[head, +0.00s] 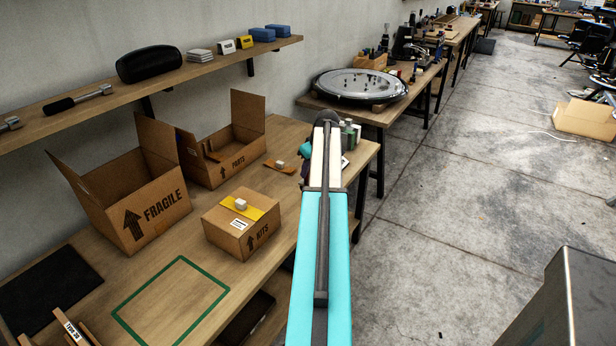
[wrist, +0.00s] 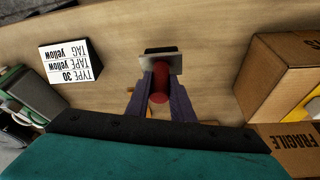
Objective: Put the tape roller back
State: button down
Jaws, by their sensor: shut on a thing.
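In the wrist view, my gripper (wrist: 160,88) is shut on a tool with a red rounded handle, a grey metal plate and a dark end, which I take to be the tape roller (wrist: 159,62). The purple fingers lie on either side of the red part. The wooden bench (wrist: 215,35) shows beneath it; I cannot tell whether the tool touches it. In the head view, my arm hides the tool and most of the gripper. A green square outline (head: 125,317) marks the bench front, with nothing inside it.
The closed KITS box (head: 222,238) bears yellow tape and a small white piece. Open FRAGILE (head: 160,205) and PARTS (head: 238,168) boxes stand behind. A white "TYPE 30 TAPE yellow" label (wrist: 72,60) lies left in the wrist view. A shelf (head: 200,70) runs above.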

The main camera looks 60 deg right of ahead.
jog(key=shift+w+d, duration=0.1)
jog(key=shift+d, duration=0.05)
jog(key=shift+f+p, duration=0.5)
jog(key=shift+f, duration=1.25)
jog(key=shift+f, duration=0.15)
jog(key=c, duration=1.5)
grip_release()
jog(key=shift+c, duration=0.2)
jog(key=b+v, duration=0.1)
jog(key=v, duration=1.1)
jog(key=shift+b, duration=0.3)
